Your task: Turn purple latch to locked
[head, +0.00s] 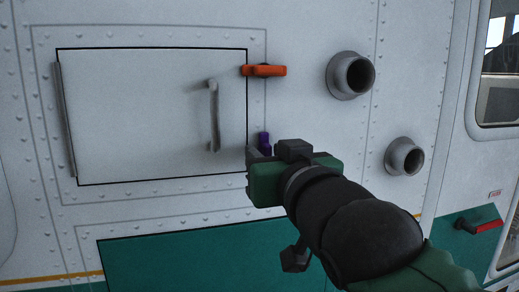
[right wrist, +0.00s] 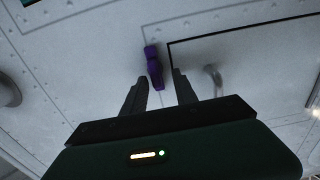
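The purple latch (head: 264,140) sits on the white wall just right of the panel door's lower right edge. Its visible part points upward in the head view; its lower part is hidden behind my right gripper (head: 254,160). In the right wrist view the purple latch (right wrist: 153,65) shows whole, with one end close to the gap between the fingertips of my right gripper (right wrist: 160,82). The fingers are apart and nothing is clearly held; I cannot tell whether one touches the latch. My left gripper is not in view.
The closed panel door (head: 140,110) has a grey handle (head: 214,118). An orange latch (head: 265,70) lies level across its upper right edge. Two round grey pipes, an upper one (head: 352,75) and a lower one (head: 404,157), stick out to the right. A red handle (head: 488,226) is at far right.

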